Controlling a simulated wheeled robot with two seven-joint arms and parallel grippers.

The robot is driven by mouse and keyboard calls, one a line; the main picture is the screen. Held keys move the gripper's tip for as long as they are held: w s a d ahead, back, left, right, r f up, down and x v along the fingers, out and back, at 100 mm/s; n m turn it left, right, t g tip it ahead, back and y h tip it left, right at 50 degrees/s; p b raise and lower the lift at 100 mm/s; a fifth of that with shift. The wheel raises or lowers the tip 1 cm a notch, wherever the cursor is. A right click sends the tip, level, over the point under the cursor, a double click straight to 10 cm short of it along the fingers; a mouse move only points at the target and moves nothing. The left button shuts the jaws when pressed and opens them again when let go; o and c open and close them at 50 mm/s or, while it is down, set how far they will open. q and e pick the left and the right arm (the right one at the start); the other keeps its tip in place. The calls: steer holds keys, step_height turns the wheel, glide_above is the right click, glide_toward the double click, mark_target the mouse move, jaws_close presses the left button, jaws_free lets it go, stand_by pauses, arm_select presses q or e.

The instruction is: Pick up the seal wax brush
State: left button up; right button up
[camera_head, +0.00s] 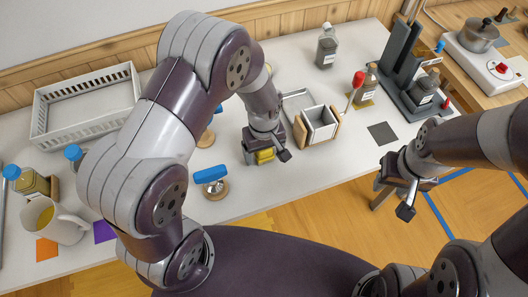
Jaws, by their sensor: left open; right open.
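A slim pale stick with a red head (357,80) stands tilted beside a small glass jar (367,85) right of centre; it may be the seal wax brush, but I cannot tell for sure. My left gripper (267,157) is open, low over the table's front middle, left of the white box. A yellow piece shows at its fingers, and I cannot tell whether it is a separate thing. My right gripper (400,192) is open and empty, past the table's front edge, above the wooden floor. Both grippers are apart from the red-headed stick.
A white box with wooden sides (299,131) stands between my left gripper and the stick. A blue-handled tool (211,175) stands left of it. A dark stand (391,95), a stoppered bottle (327,52), a white basket (60,125) and a mug (62,226) surround the area.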

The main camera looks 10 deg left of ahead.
arm_select(q)
steer(key=shift+d, duration=0.1)
steer(key=c, duration=1.1)
steer(key=shift+r, duration=0.15)
steer(key=shift+c, duration=0.2)
step_height(320, 180, up, 10)
steer(key=shift+f, duration=0.1)
steer(key=shift+o, duration=1.3)
steer(key=shift+c, duration=0.8)
